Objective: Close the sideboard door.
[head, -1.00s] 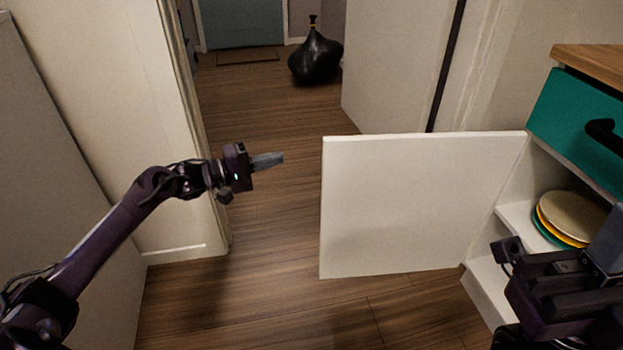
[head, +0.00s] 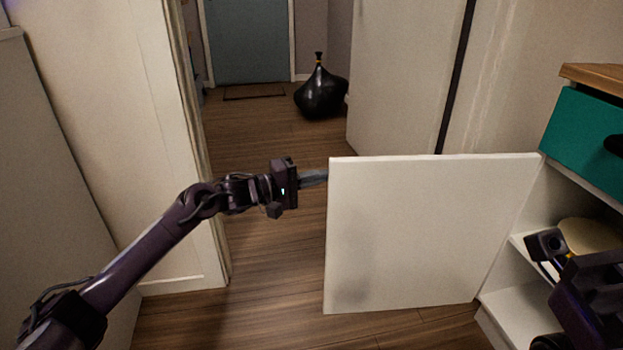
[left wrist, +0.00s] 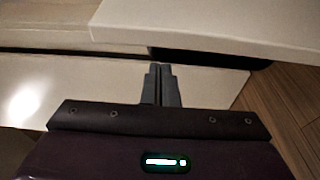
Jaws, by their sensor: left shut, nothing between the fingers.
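The white sideboard door (head: 425,235) stands wide open in the head view, hinged at its right edge on the sideboard (head: 535,210). My left gripper (head: 316,178) is shut and empty, its fingertips at the door's free left edge near the top corner; I cannot tell whether they touch it. The shut fingers also show in the left wrist view (left wrist: 161,82), pointing toward pale panels. My right gripper is only partly in view at the lower right, in front of the open shelves, and its fingers are hidden or cut off.
Plates (head: 588,236) lie on the sideboard shelf, beside my right arm. A teal drawer (head: 585,140) sits above. A white wall (head: 120,130) stands close to my left arm. Wooden floor (head: 262,240) is clear; a black vase-like object (head: 321,95) stands far back.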

